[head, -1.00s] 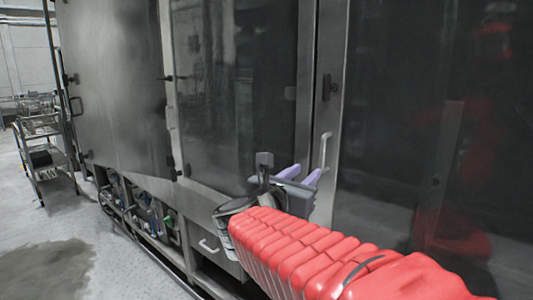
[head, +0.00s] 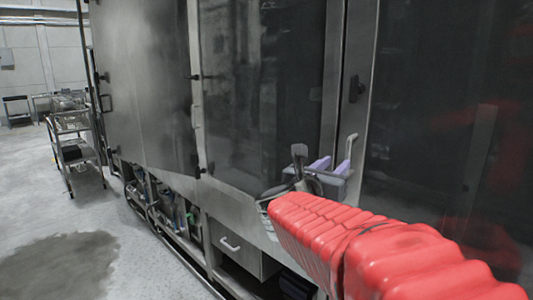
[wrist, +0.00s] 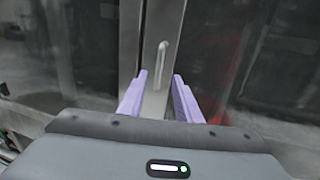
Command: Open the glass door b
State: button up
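Two dark glass doors in steel frames stand side by side, one left (head: 262,85) and one right (head: 432,110). No label shows which is door b. A pale vertical bar handle (head: 351,146) sits on the steel strip at the right door's left edge, and it also shows in the wrist view (wrist: 161,52). My gripper (head: 337,163) is at the handle's lower end in the head view. Contact is not visible. Both doors look shut.
A dark latch (head: 356,89) is above the handle. A steel panel door (head: 145,85) is further left, with a drawer (head: 232,246) and pipework below. A trolley (head: 72,150) stands at far left. The wet-patched floor (head: 60,265) at left is clear.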

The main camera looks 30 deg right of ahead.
aim_at(348, 153)
jog(key=x, duration=0.9)
jog(key=shift+c, duration=0.5)
grip_shut()
jog(key=shift+a, duration=0.15)
